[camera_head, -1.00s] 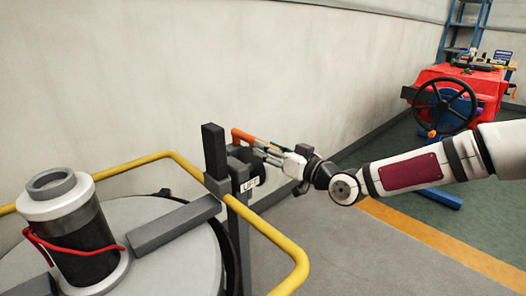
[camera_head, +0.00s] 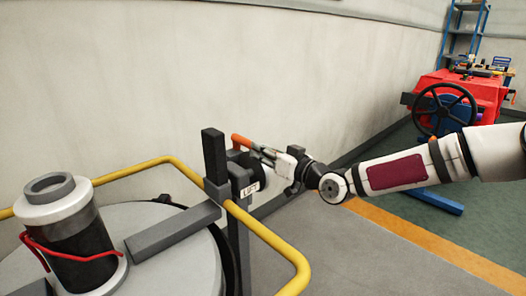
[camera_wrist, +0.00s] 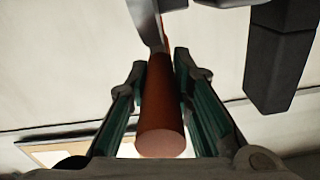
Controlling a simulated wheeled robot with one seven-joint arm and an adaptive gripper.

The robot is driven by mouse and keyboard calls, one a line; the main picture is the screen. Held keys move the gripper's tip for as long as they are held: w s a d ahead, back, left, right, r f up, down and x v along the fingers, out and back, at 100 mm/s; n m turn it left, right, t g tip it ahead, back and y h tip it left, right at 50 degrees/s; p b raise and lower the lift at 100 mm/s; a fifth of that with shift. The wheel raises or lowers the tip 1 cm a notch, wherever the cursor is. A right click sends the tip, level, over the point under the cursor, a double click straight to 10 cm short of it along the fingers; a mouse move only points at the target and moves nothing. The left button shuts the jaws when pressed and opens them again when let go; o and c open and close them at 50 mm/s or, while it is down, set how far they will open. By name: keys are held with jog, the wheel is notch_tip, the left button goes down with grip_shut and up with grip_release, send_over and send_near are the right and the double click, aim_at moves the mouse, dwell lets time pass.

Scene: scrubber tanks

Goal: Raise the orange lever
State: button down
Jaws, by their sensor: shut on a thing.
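The orange lever (camera_head: 241,140) sticks out from the upper part of a dark post beside the tank. Its far end is near the post, and the rest runs right, into my gripper. My gripper (camera_head: 262,152) is shut on the lever. In the wrist view the lever's round orange-brown handle (camera_wrist: 161,125) lies lengthwise between my two green-padded fingers (camera_wrist: 160,85), its end facing the camera. Below the lever, a round dark hub carries a white label reading LIFT (camera_head: 250,189). The fingers hide part of the lever in the head view.
A yellow rail (camera_head: 285,240) curves around the tank lid (camera_head: 180,255), below my gripper. A plain wall (camera_head: 120,90) lies behind. A red machine with a black wheel (camera_head: 445,108) stands at the far right.

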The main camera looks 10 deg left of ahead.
jog(key=shift+r+p, duration=0.2)
jog(key=shift+p, duration=0.15)
jog(key=r+h+p, duration=0.1)
jog(key=p, duration=0.1)
jog(key=r+g+p, duration=0.1)
jog(key=p, duration=0.2)
jog(key=shift+w+a+r+h+p, duration=0.2)
jog(key=shift+a+r+h+p, duration=0.15)
jog(key=shift+a+h, duration=0.05)
jog(key=p, duration=0.2)
jog(key=r+g+h+p, duration=0.1)
jog(key=p, duration=0.1)
jog(key=shift+w+a+r, duration=0.25)
jog(key=shift+a+r, duration=0.05)
jog(key=shift+a, duration=0.05)
jog(key=g+h+p, duration=0.1)
jog(key=p, duration=0.1)
jog(key=w+a+r+h+p, duration=0.1)
jog(key=p, duration=0.1)
jog(key=shift+a+r+g, duration=0.15)
jog(key=shift+r+g, duration=0.15)
jog(key=shift+g, duration=0.1)
jog(key=shift+w+a+r+g+h+p, duration=0.5)
jog(key=shift+h+p, duration=0.3)
jog(key=shift+p, duration=0.45)
jog(key=shift+a, duration=0.1)
